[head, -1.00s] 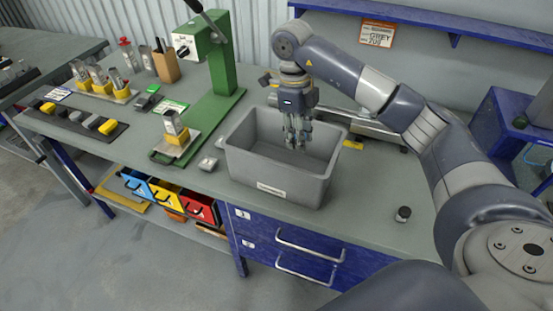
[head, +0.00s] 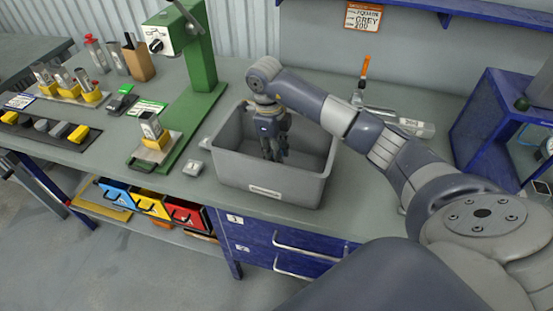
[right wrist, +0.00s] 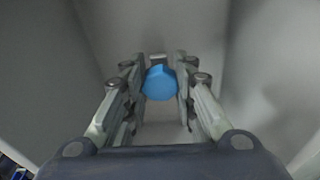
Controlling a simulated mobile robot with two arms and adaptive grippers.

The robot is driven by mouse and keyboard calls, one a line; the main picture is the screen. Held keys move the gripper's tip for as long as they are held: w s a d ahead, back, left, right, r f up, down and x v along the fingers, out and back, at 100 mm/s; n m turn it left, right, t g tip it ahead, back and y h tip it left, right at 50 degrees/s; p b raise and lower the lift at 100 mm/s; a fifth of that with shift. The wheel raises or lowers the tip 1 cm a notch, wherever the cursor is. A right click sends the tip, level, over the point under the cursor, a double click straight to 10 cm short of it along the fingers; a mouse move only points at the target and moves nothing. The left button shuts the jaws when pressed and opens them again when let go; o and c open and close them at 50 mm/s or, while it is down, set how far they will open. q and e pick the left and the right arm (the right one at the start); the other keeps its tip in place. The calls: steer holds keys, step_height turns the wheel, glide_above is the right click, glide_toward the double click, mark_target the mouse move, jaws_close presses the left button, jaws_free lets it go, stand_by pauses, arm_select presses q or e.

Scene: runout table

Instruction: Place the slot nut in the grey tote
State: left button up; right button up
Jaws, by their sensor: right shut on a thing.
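The grey tote (head: 230,168) stands on the bench with a pale label on its front wall. My right gripper (head: 272,155) points down inside the tote, its fingers below the rim. In the right wrist view, a blue rounded piece, which I take for the slot nut (right wrist: 160,83), sits between the fingertips of my right gripper (right wrist: 161,85). The fingers are shut on it. Pale tote walls surround it there, and I cannot tell whether the piece touches the floor. In the head view the piece is hidden by the fingers. My left gripper is not in view.
Yellow-based holders (head: 90,92) are at the far left. A blue frame (head: 490,110) is at the right.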

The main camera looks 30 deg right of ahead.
step_height(320, 180, down, 3)
steer(key=shift+f+p, duration=0.2)
steer(key=shift+p, duration=0.25)
steer(key=shift+f, duration=0.2)
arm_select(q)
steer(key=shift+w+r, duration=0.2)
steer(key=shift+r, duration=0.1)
arm_select(e)
steer(key=o, duration=1)
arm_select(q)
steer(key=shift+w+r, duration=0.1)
arm_select(e)
steer(key=shift+o, duration=0.2)
steer(key=shift+r, duration=0.1)
